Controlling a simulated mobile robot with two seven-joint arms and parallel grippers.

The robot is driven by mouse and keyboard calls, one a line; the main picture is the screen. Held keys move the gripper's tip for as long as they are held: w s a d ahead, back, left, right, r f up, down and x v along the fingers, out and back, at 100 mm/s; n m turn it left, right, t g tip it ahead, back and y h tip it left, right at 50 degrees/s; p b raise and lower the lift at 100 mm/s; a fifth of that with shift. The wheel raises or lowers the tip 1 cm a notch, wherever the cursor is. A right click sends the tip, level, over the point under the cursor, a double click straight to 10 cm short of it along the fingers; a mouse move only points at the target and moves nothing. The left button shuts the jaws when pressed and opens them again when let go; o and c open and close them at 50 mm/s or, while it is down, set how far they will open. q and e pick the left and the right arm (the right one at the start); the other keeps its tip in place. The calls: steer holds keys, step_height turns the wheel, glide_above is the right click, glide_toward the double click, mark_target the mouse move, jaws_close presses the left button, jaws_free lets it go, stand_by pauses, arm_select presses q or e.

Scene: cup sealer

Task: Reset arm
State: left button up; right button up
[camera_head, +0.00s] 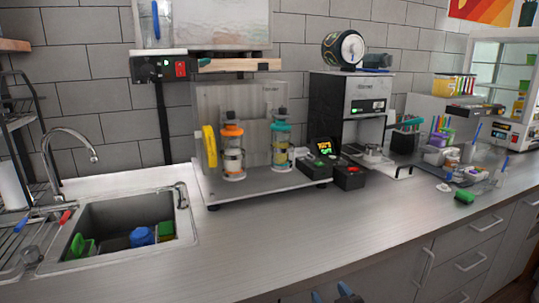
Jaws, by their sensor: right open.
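My right gripper (332,294) shows only as dark fingertips with blue marks at the bottom edge of the head view, in front of the counter. The two tips stand apart with nothing seen between them. The rest of the gripper and its arm are cut off by the frame. My left gripper is not in view. A black and silver machine (367,107) stands on the counter towards the back, well away from the gripper.
A long grey counter (300,235) has a clear front stretch. The sink (85,212) at left holds green and blue items. A metal stand (222,185) holds two dispensers, orange (232,150) and teal (280,140). Small containers (440,155) crowd the right.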

steer(key=s+d+f+m+g+h, duration=0.1)
steer(key=s+d+f, duration=0.3)
steer(key=s+f, duration=0.2)
steer(key=s+d+f+m+g+h, duration=0.1)
steer(key=s+d+f+g+h, duration=0.1)
steer(key=s+d+f, duration=0.3)
steer(key=s+d+f+m+g+h, duration=0.1)
steer(key=s+d+f, duration=0.4)
steer(key=s, duration=0.7)
step_height(320, 180, down, 2)
steer(key=shift+s+f+g+h, duration=0.15)
steer(key=shift+s+g+h, duration=0.15)
steer(key=shift+g, duration=0.1)
steer(key=shift+w, duration=0.1)
